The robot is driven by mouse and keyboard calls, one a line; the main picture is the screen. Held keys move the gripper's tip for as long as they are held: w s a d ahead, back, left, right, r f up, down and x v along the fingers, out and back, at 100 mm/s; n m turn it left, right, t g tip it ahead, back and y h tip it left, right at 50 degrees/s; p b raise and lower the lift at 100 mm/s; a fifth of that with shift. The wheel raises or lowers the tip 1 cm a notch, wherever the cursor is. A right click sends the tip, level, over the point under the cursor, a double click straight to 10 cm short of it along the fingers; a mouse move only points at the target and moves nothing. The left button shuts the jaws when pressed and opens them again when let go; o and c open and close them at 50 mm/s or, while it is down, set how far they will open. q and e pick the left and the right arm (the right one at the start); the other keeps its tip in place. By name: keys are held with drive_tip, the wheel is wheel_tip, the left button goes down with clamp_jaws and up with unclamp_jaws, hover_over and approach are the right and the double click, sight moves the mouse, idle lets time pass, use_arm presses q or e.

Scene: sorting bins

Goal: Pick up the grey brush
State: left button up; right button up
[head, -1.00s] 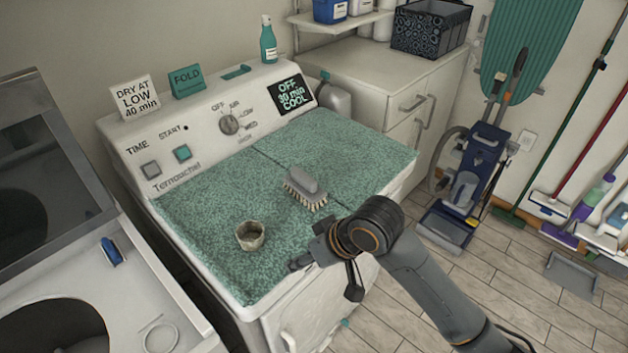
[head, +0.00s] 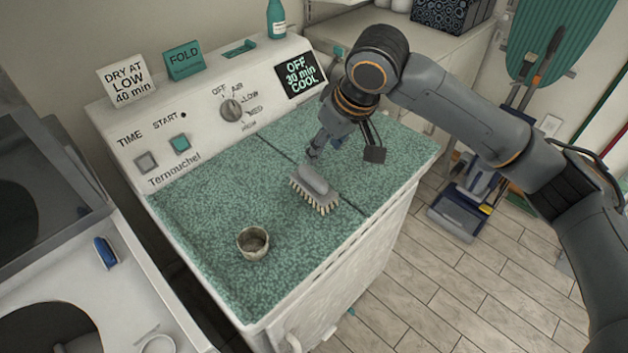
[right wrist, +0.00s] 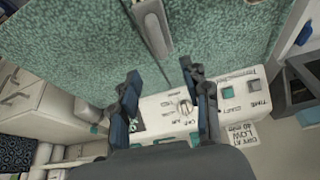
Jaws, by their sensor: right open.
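The grey brush (head: 314,181) lies bristles down on the green speckled mat on top of the dryer, in the middle of the head view. Its grey handle also shows at the top edge of the right wrist view (right wrist: 152,26), partly cut off. My right gripper (head: 322,148) is just behind the brush in the head view, pointing down over the mat. In the right wrist view its two fingers (right wrist: 163,84) are spread with nothing between them, and the brush is beyond their tips. My left gripper is not in view.
A small round cup (head: 252,243) stands on the mat (head: 205,225) left of the brush. The dryer's control panel (head: 205,118) rises behind, with two signs and a green bottle (head: 277,20) on top. The mat's front and left are mostly clear.

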drive_tip(key=p, duration=0.1)
hover_over(313, 174)
drive_tip(key=s+d, duration=0.1)
drive_tip(key=f, duration=0.5)
drive_tip(key=shift+s+f, duration=0.2)
drive_tip(key=shift+f, duration=0.2)
drive_tip(key=shift+w+a+f, duration=0.1)
drive_tip(key=shift+w+f, duration=0.05)
drive_tip(key=shift+f, duration=0.3)
drive_tip(key=p+x, duration=0.2)
drive_tip(key=x, duration=0.2)
drive_tip(key=shift+f, duration=0.45)
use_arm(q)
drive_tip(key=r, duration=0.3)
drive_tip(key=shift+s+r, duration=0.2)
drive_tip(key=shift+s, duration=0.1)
use_arm(e)
drive_tip(key=shift+c, duration=0.9)
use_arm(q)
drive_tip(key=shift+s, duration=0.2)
use_arm(e)
clamp_jaws()
